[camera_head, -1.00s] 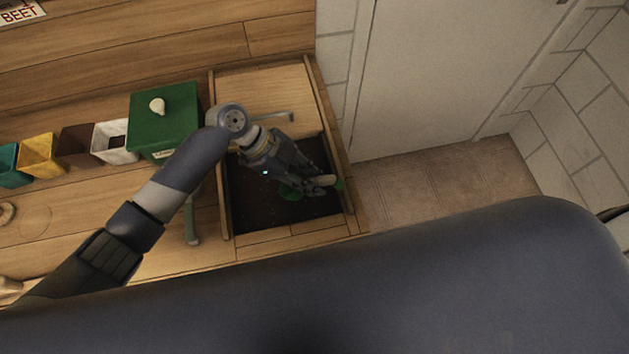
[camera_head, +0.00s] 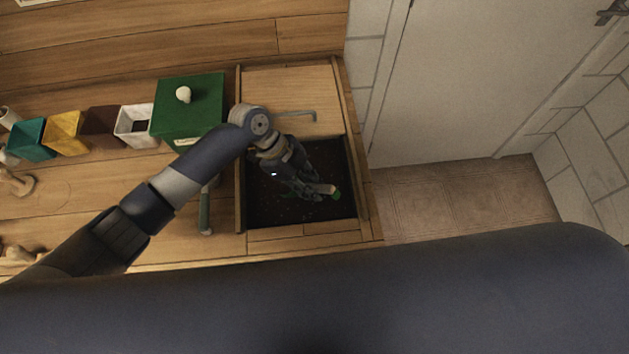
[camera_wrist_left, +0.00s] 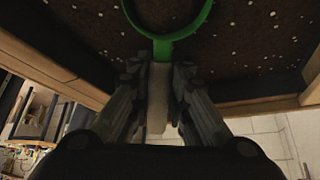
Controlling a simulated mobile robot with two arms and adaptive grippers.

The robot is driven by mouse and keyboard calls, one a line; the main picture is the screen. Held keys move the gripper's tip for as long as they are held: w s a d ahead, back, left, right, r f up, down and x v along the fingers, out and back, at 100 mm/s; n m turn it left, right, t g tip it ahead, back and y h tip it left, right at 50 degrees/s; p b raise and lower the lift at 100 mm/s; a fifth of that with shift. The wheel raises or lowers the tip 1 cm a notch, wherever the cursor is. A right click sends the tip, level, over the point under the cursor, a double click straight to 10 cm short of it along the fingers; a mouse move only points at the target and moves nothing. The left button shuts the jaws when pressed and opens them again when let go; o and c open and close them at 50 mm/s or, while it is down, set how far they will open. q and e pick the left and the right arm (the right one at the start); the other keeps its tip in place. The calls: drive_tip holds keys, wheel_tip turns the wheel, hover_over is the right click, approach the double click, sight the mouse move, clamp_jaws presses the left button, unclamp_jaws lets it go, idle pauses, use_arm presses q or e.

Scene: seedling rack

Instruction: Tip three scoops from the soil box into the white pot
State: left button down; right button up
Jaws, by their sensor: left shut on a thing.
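My left gripper (camera_head: 306,188) reaches down into the soil box (camera_head: 362,190), which holds dark soil. It is shut on the pale handle of a scoop (camera_head: 329,190), whose green end sticks out past the fingers. In the left wrist view the pale handle of the scoop (camera_wrist_left: 158,95) lies between the fingers, and its green rim curves close over the speckled soil. I cannot tell whether the scoop holds soil. The white pot (camera_head: 141,142) stands left of the box, upright, with a dark inside. My right gripper is not in view.
A green lidded box (camera_head: 205,105) stands between the white pot and the soil box. Brown (camera_head: 103,125), yellow (camera_head: 68,130) and teal (camera_head: 30,138) pots line up left of the white pot.

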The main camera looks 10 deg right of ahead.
sight(324, 186)
use_arm(q)
drive_tip(key=shift+s+d+t+y+p, duration=0.1)
drive_tip(key=shift+d+t+y+p, duration=0.15)
drive_tip(key=shift+y+p, duration=0.35)
drive_tip(key=shift+d+t+y+p, duration=0.1)
drive_tip(key=shift+t+y+p, duration=0.25)
drive_tip(key=shift+y+p, duration=0.2)
drive_tip(key=r+p, duration=0.1)
drive_tip(key=p, duration=0.1)
drive_tip(key=d+r+y+p, duration=0.1)
drive_tip(key=r+p, duration=0.1)
drive_tip(key=s+r+t+y+p, duration=0.1)
drive_tip(key=r+p, duration=0.1)
drive_tip(key=shift+d+r+p, duration=0.2)
drive_tip(key=shift+d+p, duration=0.1)
drive_tip(key=shift+p, duration=0.05)
drive_tip(key=shift+d+r, duration=0.15)
drive_tip(key=shift+s+d+r+t+y, duration=0.1)
drive_tip(key=shift+r+t+y, duration=0.1)
drive_tip(key=shift+r, duration=0.15)
drive_tip(key=shift+s+d+r+t+y, duration=0.1)
drive_tip(key=shift+r+y, duration=0.05)
drive_tip(key=shift+r, duration=0.2)
drive_tip(key=shift+s+d+r+y, duration=0.1)
drive_tip(key=shift+d+r+y, duration=0.1)
drive_tip(key=shift+r, duration=0.3)
drive_tip(key=shift+s+d+r+y, duration=0.1)
drive_tip(key=shift+d+r, duration=0.05)
drive_tip(key=shift+r, duration=0.3)
drive_tip(key=shift+w, duration=0.1)
